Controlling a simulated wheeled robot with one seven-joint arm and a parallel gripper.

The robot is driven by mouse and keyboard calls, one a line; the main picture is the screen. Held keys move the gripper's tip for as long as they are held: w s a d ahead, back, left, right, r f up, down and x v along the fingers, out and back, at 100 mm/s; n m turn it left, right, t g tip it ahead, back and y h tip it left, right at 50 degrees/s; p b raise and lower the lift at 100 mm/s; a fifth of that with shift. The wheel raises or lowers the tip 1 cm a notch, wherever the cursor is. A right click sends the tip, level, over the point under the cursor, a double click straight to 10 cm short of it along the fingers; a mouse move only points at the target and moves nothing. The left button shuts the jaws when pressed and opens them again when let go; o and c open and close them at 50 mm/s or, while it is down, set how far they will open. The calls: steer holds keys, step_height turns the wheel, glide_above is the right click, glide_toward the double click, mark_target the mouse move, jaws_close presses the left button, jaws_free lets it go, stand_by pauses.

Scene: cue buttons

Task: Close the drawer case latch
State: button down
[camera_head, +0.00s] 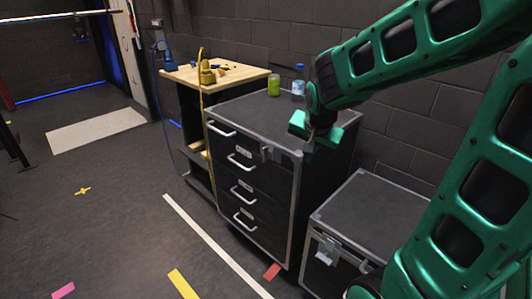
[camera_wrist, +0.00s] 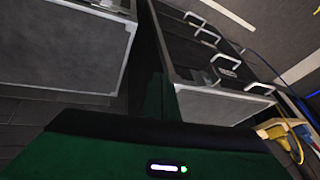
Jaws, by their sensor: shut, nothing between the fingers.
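The drawer case (camera_head: 255,105) is a dark cabinet with metal edges and several drawers with white handles. A small metal latch (camera_head: 271,154) sits at the upper right of its front; I cannot tell its exact position. My green gripper (camera_head: 309,140) is shut and empty, over the right end of the case top, to the right of the latch. I cannot tell whether it touches the case. In the wrist view, the case (camera_wrist: 215,103) is at upper right, with its handles showing. My gripper's green body fills the bottom there.
A lower dark case (camera_head: 365,215) with its own latch (camera_head: 325,256) stands at the right, also at upper left in the wrist view (camera_wrist: 60,50). A green cup (camera_head: 273,86) and blue bottle (camera_head: 298,82) stand on the drawer case. Floor in front is open.

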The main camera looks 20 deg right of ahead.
steer(key=w+a+m+t, duration=0.1)
steer(key=w+a+t, duration=0.1)
steer(key=w+a, duration=0.45)
glide_toward(267, 156)
step_height(267, 156, down, 3)
steer(key=d, duration=0.1)
steer(key=shift+w+a+f, duration=0.1)
steer(key=shift+w+a, duration=0.05)
steer(key=shift+w, duration=1)
